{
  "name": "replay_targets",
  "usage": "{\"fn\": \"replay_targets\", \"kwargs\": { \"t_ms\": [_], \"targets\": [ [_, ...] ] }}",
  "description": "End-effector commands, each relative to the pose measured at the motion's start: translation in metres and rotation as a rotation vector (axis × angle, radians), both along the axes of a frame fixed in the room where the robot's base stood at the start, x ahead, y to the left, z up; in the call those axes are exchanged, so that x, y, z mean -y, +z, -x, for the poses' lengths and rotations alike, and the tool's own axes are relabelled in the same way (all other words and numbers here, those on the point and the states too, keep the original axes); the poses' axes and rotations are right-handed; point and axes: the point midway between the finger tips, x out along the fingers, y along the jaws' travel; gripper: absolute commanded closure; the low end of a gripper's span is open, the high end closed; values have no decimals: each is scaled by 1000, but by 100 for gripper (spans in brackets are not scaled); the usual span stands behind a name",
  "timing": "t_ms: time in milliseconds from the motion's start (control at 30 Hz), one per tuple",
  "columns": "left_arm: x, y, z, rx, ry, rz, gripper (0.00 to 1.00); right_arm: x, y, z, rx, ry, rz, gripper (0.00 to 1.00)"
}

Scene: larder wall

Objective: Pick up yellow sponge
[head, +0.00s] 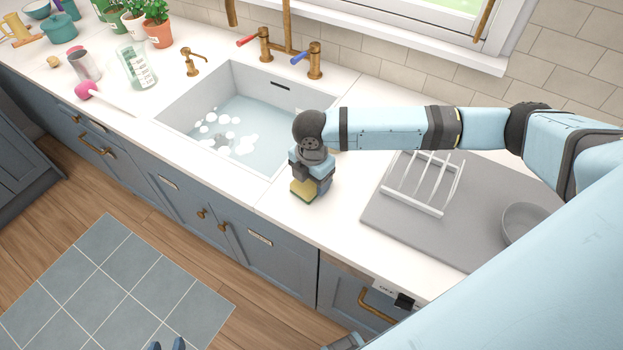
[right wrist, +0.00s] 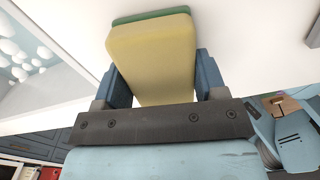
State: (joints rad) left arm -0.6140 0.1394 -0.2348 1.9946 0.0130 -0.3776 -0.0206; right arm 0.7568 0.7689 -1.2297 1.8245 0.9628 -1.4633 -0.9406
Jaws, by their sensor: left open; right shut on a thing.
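The yellow sponge (head: 302,191) has a green layer on one face. It is at the counter strip just right of the sink; whether it touches the counter is hard to tell. My right gripper (head: 311,181) is above it, pointing down, and shut on it. In the right wrist view the sponge (right wrist: 152,58) sits between the two blue fingers, its yellow face towards the camera and the green layer behind. Only the tips of my left gripper (head: 166,344) show at the bottom edge of the head view, apart and empty, over the floor.
The sink (head: 171,119) holds soapy water. A grey drying mat (head: 388,220) with a white rack (head: 418,205) and a grey bowl (head: 525,225) lies to the right. A glass jar (head: 138,67) and a pink-headed brush (head: 86,91) are left of the sink.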

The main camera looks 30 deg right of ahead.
Motion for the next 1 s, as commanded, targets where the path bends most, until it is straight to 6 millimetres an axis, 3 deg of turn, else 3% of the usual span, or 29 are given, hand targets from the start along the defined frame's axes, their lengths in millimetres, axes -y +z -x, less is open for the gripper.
{"fn": "replay_targets", "kwargs": {
  "t_ms": [267, 700, 1000],
  "targets": [
    [0, -1, 0, 0, 0, 0, 57, 0, 25, -1, 2, 0, -1, 57],
    [0, -3, 0, -1, 0, 0, 57, 0, 144, -1, 5, 0, -1, 57],
    [0, -3, 0, -2, 0, -1, 57, 0, 193, -1, 2, -1, -1, 57]
  ]
}}
